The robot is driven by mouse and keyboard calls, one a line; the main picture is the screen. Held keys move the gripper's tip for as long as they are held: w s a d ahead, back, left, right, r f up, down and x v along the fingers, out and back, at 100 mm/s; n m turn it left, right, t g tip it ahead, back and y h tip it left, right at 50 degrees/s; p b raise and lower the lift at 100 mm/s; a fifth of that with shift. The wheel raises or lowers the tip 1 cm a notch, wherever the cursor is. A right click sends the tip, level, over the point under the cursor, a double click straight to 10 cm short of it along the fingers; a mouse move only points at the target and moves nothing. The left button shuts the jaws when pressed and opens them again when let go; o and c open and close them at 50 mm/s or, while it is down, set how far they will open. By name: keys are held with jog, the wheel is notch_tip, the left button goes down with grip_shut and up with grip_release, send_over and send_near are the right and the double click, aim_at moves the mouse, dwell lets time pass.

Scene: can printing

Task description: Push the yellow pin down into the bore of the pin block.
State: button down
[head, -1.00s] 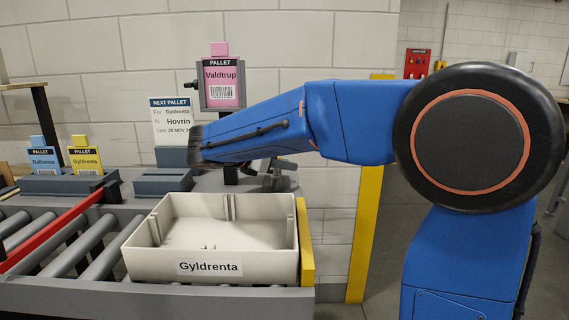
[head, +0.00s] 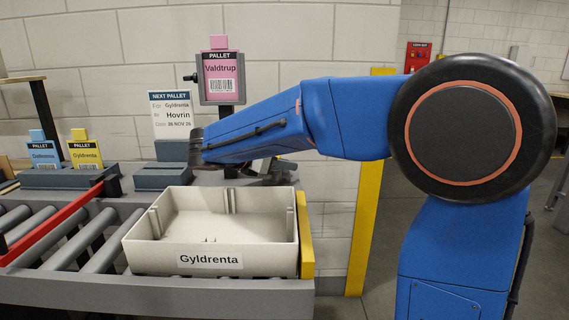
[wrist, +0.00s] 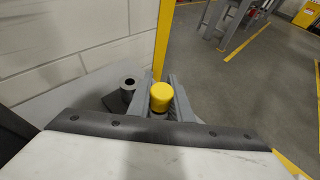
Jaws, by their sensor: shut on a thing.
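The yellow pin (wrist: 161,93) stands between the two grey fingers of my gripper (wrist: 160,92) in the wrist view, with its round top showing. My gripper is shut on it. The pin's lower end is hidden. In the head view, my gripper (head: 270,170) is partly hidden behind my blue arm, and I cannot make out the pin there.
A cream tray (head: 270,245) labelled Gyldrenta sits on the roller conveyor, with a yellow stop (head: 305,235) at its right. A pink Valdtrup card (head: 221,75) stands behind my arm. The brick wall (wrist: 60,60) is close at the left in the wrist view.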

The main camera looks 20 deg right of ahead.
jog(key=c, duration=1.5)
grip_release()
jog(key=shift+c, duration=0.2)
jog(key=v, duration=1.7)
jog(key=shift+s+a, duration=0.15)
jog(key=shift+s, duration=0.05)
